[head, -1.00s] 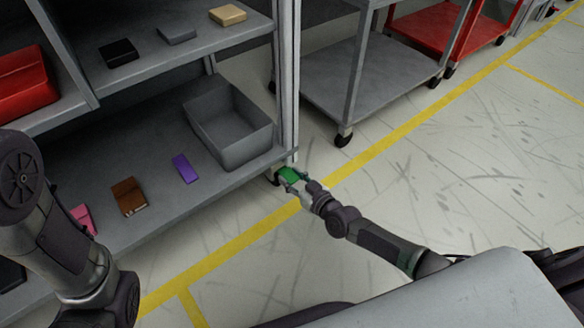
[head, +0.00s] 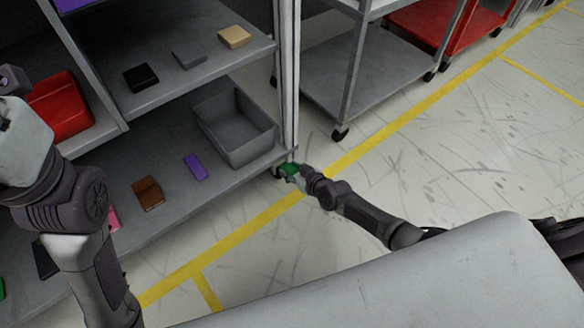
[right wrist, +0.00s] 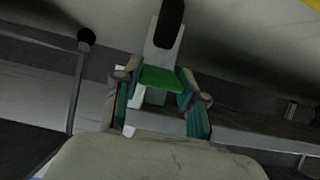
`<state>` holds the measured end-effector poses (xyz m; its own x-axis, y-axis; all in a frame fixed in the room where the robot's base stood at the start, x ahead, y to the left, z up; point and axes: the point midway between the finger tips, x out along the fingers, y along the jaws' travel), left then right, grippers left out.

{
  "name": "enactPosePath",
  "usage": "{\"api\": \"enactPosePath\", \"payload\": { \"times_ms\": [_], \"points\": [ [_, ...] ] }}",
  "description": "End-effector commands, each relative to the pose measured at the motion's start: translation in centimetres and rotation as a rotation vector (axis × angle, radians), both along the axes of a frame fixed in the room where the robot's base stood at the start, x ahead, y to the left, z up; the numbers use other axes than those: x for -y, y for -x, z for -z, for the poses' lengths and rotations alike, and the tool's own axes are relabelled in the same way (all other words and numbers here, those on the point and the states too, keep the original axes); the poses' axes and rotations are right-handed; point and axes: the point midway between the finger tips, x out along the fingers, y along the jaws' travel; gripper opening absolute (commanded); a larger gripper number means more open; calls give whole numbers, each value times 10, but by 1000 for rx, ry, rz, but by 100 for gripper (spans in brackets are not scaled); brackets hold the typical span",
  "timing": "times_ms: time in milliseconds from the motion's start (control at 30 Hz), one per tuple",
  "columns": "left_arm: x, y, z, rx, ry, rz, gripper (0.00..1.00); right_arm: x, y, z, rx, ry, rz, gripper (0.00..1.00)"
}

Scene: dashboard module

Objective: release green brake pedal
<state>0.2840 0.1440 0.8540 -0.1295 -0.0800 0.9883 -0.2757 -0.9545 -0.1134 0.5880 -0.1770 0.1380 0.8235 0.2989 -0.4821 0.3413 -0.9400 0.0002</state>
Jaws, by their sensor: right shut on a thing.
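The green brake pedal (head: 288,169) is at the caster below the front right corner of the grey shelf unit. In the right wrist view the green pedal (right wrist: 158,79) lies between the two fingers, with a black wheel (right wrist: 168,24) beyond it. My right gripper (right wrist: 158,88) is shut on the pedal, close to the floor. In the head view the right gripper (head: 293,171) covers part of the pedal and caster. My left arm shows at the left, but its gripper cannot be made out.
The shelf unit holds a grey open bin (head: 237,128), a purple block (head: 195,167), a brown block (head: 148,193) and a red bin (head: 62,108). A grey cart (head: 352,85) stands to the right. The floor right of my right arm is clear.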

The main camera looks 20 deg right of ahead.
Motion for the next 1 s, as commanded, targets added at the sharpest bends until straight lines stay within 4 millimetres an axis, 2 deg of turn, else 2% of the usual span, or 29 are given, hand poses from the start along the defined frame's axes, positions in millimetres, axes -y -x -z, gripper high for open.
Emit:
{"api": "enactPosePath", "payload": {
  "times_ms": [333, 367, 500, 833, 1000],
  "points": [
    [0, -1, 1, -3, -1, 0, 67, 0, 0, 1, -3, 1, -1, 6],
    [0, -1, 1, -3, -1, 0, 67, 0, 0, 1, -3, 1, -1, 45],
    [0, -1, 1, -3, -1, 1, 67, 0, 0, 0, -2, 1, 0, 67],
    [0, 0, 0, 1, 0, 0, 67, 0, 1, 0, -2, -1, 0, 67],
    [0, 0, 0, 0, 0, 0, 67, 2, 13, -6, -3, -5, 0, 67]
  ]
}}
